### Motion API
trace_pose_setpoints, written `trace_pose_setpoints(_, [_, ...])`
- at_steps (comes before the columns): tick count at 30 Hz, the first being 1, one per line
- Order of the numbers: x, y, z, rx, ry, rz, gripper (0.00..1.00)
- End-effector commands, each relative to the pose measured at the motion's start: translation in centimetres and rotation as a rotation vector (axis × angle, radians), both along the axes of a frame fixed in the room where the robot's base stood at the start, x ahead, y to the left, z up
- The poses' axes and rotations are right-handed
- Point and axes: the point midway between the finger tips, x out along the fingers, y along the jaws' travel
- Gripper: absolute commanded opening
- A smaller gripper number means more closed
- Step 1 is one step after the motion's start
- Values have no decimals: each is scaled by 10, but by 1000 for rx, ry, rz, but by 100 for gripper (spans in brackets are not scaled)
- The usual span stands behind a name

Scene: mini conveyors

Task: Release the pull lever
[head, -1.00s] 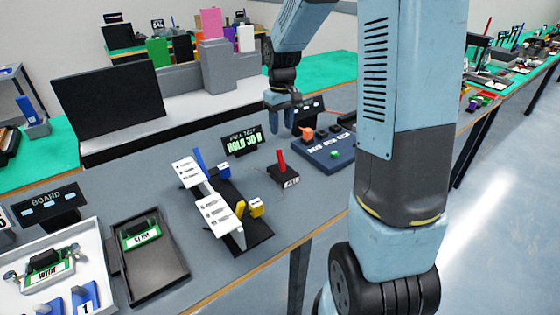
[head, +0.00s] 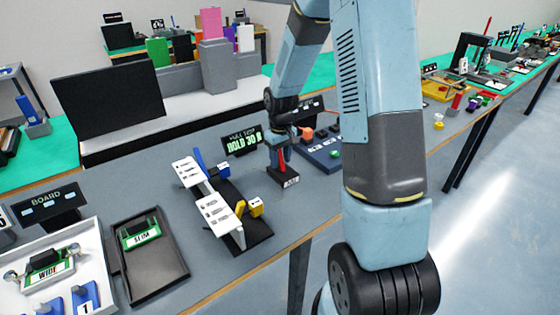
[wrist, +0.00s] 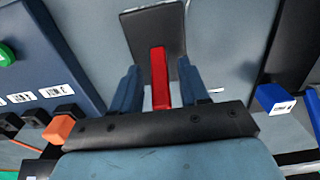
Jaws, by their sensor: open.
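The pull lever is a red bar (wrist: 160,82) on a black base (head: 284,178) with a white label. In the wrist view it stands between the two blue fingers of my gripper (wrist: 159,72), with a gap on each side. The gripper is open and does not clasp the lever. In the head view my gripper (head: 280,152) is right over the base, and only a little of the red lever shows beside the fingers. A small sign (head: 242,141) behind it reads "HOLD 30 N", with a smaller line above.
A white fixture with blue and yellow clamps (head: 217,210) stands left of the lever base. A dark blue panel with buttons (head: 318,155) is close on the right and also shows in the wrist view (wrist: 50,80). The table in front of the base is clear.

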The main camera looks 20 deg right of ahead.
Motion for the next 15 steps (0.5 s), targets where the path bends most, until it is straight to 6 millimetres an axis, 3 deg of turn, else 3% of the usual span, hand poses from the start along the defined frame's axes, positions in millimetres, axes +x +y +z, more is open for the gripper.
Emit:
trace_pose_setpoints(6, [0, 0, -12, 1, 0, 0, 45])
trace_pose_setpoints(15, [0, 0, -12, 0, 0, -1, 42])
